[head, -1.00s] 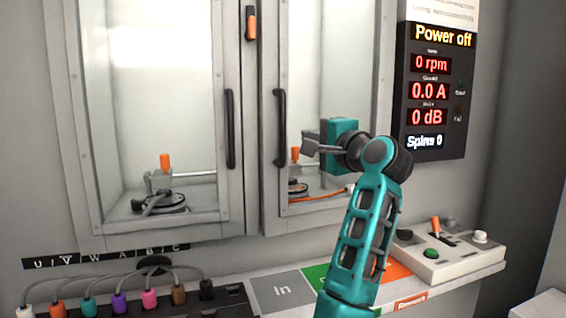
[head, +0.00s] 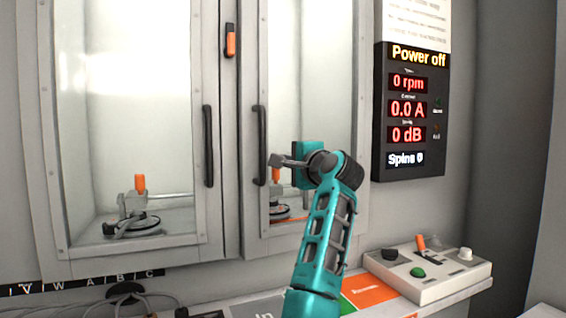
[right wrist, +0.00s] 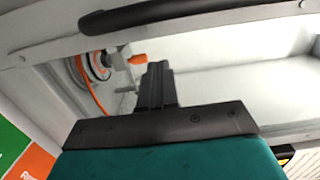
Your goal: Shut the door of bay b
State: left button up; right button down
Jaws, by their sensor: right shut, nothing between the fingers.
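Two glazed doors in pale metal frames stand side by side in the head view, the left door (head: 47,150) and the right door (head: 366,120). No bay letter is readable on either. The left door has a black handle (head: 208,145), and the right door has a black handle (head: 260,145). My right gripper (head: 277,160) is shut and empty, just right of the right door's handle, in front of its pane. In the right wrist view its fingers (right wrist: 157,85) are together below the black handle (right wrist: 150,15); contact is unclear. Whether the right door stands slightly ajar is unclear. My left gripper is out of view.
An orange latch (head: 231,41) sits on the post between the doors. Clamp fixtures with orange knobs (head: 140,184) show behind the panes. A display panel (head: 410,110) reads "Power off". A control box (head: 430,270) stands on the ledge at lower right.

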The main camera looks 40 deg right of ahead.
jog(key=w, duration=0.3)
jog(key=shift+d, duration=0.25)
jog(key=shift+s, duration=0.1)
jog(key=w+p, duration=0.2)
jog(key=shift+w+d+r+p, duration=0.2)
jog(key=shift+r+p, duration=0.15)
jog(key=shift+r, duration=0.05)
